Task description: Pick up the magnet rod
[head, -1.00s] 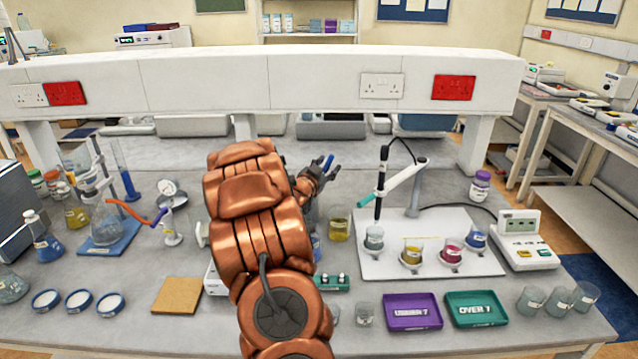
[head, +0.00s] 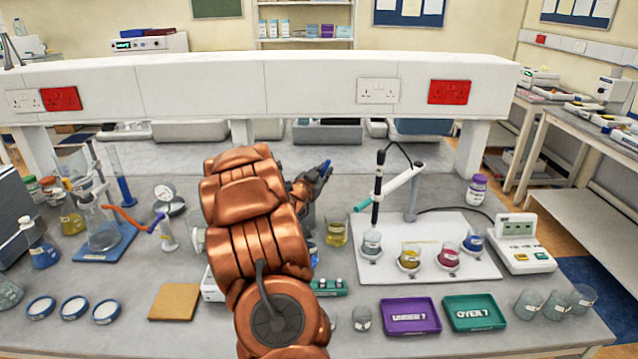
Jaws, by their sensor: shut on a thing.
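My copper-coloured arm rises from the bottom centre and hides much of the middle of the bench. My gripper (head: 324,170) is beyond it, over the back half of the bench. Its dark fingers with blue at the ends point up and to the right and are closed together. The magnet rod is between them, but it is too small and hidden to make out in this view.
A yellow beaker (head: 336,233) stands just below the gripper. To the right, a white board (head: 440,270) holds several beakers and a probe stand (head: 412,200). A purple tray (head: 411,331) and a green tray (head: 474,327) lie in front. Glassware crowds the left.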

